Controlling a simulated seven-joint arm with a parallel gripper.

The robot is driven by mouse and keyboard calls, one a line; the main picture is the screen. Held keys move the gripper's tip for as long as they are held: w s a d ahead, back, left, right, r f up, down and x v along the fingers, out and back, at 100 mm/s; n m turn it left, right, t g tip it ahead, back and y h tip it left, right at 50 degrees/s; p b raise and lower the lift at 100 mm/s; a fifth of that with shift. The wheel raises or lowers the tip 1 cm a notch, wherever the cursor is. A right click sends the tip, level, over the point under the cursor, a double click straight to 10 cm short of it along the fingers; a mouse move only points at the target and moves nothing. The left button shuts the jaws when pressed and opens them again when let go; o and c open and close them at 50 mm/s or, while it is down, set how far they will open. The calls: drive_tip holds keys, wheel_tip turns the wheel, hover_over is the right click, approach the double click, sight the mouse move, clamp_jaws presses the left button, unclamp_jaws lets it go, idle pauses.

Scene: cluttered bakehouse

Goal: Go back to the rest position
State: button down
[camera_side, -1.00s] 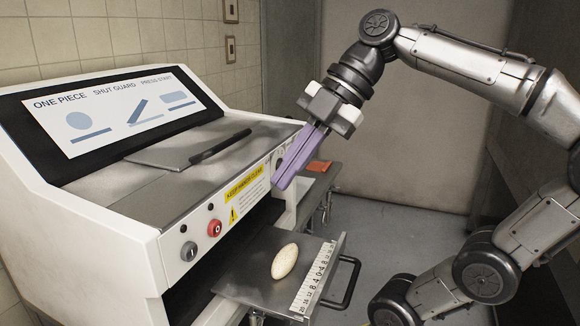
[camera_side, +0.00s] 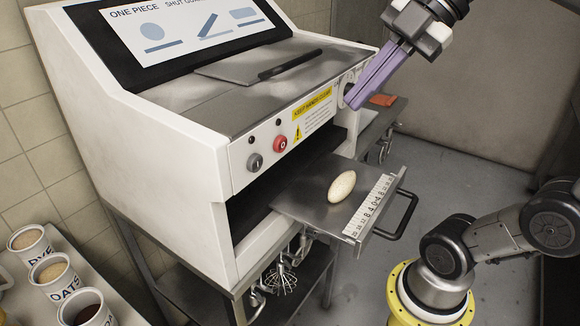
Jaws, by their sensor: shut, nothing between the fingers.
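My gripper (camera_side: 352,100) is at the upper right of the side view, with its long purple fingers shut and nothing between them. It points down and to the left, near the right end of the white machine (camera_side: 190,150). It is above and apart from the metal tray (camera_side: 305,207) that sticks out of the machine's front. A pale oval dough piece (camera_side: 342,186) lies on the tray beside a white ruler strip (camera_side: 370,205).
The tray's black handle (camera_side: 405,215) juts out to the right. A whisk (camera_side: 280,278) hangs below the machine. Tubs, one marked OATS (camera_side: 55,275), stand at the lower left. An orange item (camera_side: 383,100) lies behind the gripper.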

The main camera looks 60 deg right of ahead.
drive_tip(key=s+d+f+m+h, duration=0.1)
drive_tip(key=f+m, duration=0.3)
drive_tip(key=f, duration=0.2)
drive_tip(key=s+d+f+m+h, duration=0.1)
drive_tip(key=d+f+m+h, duration=0.1)
drive_tip(key=f+m, duration=0.3)
drive_tip(key=s+d+f+m+h, duration=0.1)
drive_tip(key=f+m, duration=0.3)
drive_tip(key=f, duration=0.3)
drive_tip(key=shift+d+m+g, duration=0.3)
drive_tip(key=shift+w+d+m+h, duration=0.2)
drive_tip(key=shift+w+m, duration=0.05)
drive_tip(key=shift+m, duration=0.6)
drive_tip(key=shift+w+d+m+h, duration=0.15)
drive_tip(key=shift+w+m+h, duration=0.05)
drive_tip(key=shift+m, duration=0.65)
